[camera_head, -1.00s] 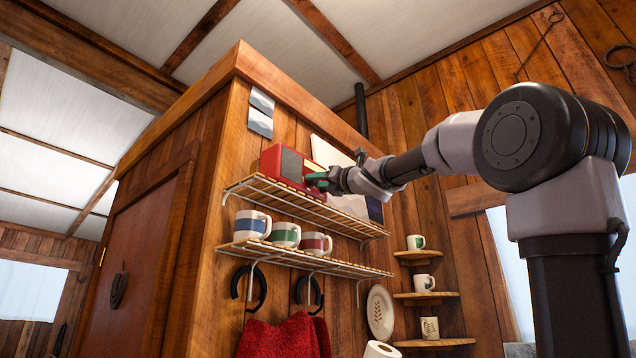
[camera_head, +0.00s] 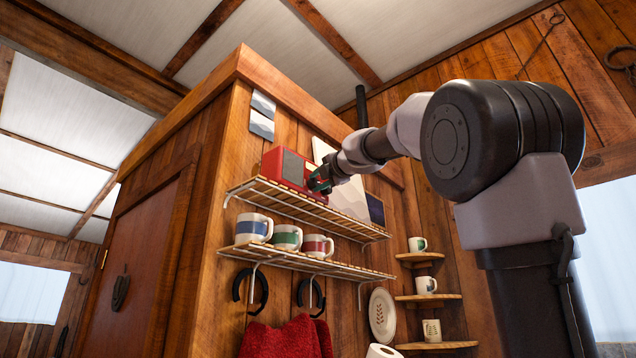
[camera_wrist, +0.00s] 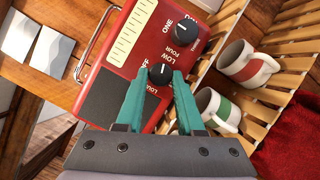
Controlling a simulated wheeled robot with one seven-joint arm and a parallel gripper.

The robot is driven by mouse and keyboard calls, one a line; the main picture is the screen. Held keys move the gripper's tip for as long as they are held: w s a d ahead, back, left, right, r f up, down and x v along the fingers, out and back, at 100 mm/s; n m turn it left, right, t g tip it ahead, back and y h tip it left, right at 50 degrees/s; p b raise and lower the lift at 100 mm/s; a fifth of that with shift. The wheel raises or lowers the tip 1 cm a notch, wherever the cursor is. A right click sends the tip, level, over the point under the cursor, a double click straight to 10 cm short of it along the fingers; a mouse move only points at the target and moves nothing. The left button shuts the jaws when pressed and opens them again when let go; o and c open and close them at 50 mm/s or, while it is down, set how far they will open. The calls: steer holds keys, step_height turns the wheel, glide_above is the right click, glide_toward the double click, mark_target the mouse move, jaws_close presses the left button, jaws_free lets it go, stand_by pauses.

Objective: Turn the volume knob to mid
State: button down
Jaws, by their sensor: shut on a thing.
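A red radio (camera_head: 281,167) stands on the upper slatted shelf in the head view. In the wrist view the radio's red face (camera_wrist: 112,68) shows two black knobs. The volume knob (camera_wrist: 160,73) has a white pointer mark and sits between partly readable labels that look like LOW and LOUD. My gripper (camera_wrist: 160,80) has its green fingers on either side of this knob, shut on it. It also shows at the radio's front in the head view (camera_head: 320,181). The other knob (camera_wrist: 187,25), by ONE and FOUR, is clear of the fingers.
The slatted upper shelf (camera_head: 340,223) runs under the radio. Below, a blue-banded mug (camera_head: 253,228), a green-banded mug (camera_head: 287,237) and a red-banded mug (camera_head: 317,246) stand on the lower shelf (camera_head: 345,268). A red cloth (camera_head: 288,338) hangs beneath. A pale panel (camera_head: 345,190) is behind my wrist.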

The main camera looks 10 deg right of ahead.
steer(key=m, duration=0.2)
steer(key=m+g+h, duration=0.1)
steer(key=m, duration=0.1)
steer(key=shift+d+r+m+g, duration=0.1)
steer(key=shift+r+m+g, duration=0.05)
steer(key=shift+m+g, duration=0.15)
steer(key=m, duration=0.1)
steer(key=m+g, duration=0.1)
steer(key=m, duration=0.1)
steer(key=m+g, duration=0.1)
steer(key=shift+w+r+y, duration=0.1)
steer(key=shift+r+y, duration=0.15)
steer(key=shift+y, duration=0.05)
steer(key=m+g+y, duration=0.1)
steer(key=m+g, duration=0.1)
steer(key=m, duration=0.2)
steer(key=shift+r, duration=0.2)
steer(key=shift+w+d+m+g+y, duration=0.1)
steer(key=shift+m+g+y, duration=0.3)
steer(key=shift+m, duration=0.35)
steer(key=shift+d+m+g+y, duration=0.1)
steer(key=shift+m+g+y, duration=0.3)
steer(key=shift+m, duration=0.35)
steer(key=shift+r, duration=0.1)
steer(key=c, duration=0.5)
jaws_free()
